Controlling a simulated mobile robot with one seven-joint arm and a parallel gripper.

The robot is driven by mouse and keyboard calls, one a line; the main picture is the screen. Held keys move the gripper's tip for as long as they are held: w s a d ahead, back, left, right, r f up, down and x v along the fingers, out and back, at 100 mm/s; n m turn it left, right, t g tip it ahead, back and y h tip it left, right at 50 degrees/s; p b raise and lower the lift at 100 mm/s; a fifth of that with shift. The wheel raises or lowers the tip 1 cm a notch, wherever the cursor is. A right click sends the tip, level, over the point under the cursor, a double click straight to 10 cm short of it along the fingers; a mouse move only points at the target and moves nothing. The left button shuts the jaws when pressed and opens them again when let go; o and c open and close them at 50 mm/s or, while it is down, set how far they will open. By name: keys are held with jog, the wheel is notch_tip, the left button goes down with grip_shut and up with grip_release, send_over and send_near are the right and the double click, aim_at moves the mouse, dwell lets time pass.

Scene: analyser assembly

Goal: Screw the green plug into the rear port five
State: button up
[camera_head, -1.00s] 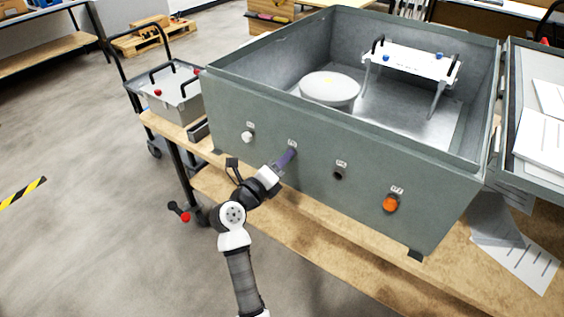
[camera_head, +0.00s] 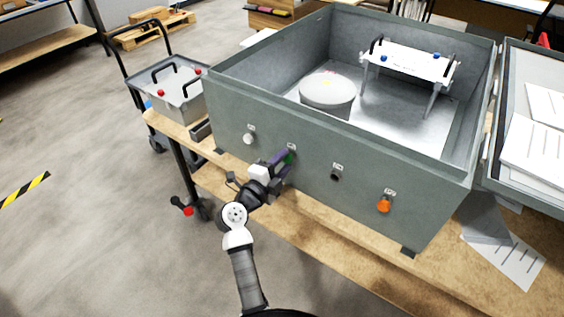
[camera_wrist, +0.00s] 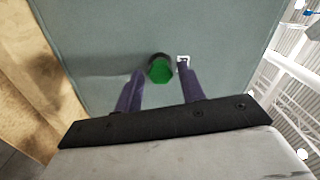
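The green plug (camera_wrist: 160,71) sits in a dark round port on the front wall of the grey-green metal box (camera_head: 330,155). In the head view the green plug (camera_head: 289,159) shows at the second port from the left, beside my fingers. My gripper (camera_wrist: 161,80) is open, with one purple finger on each side of the plug and a visible gap to it. In the head view my gripper (camera_head: 281,162) is close to the box wall. How deep the plug sits in the port cannot be told.
Along the same wall are a white plug (camera_head: 248,139), an empty dark port (camera_head: 336,175) and an orange plug (camera_head: 384,204). The box stands on a wooden table (camera_head: 320,218). A cart (camera_head: 180,92) stands at the left. Floor is free in front.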

jog(key=n, duration=1.1)
jog(key=shift+n, duration=0.4)
jog(key=n, duration=0.3)
jog(key=shift+n, duration=0.3)
jog(key=shift+c, duration=0.5)
grip_shut()
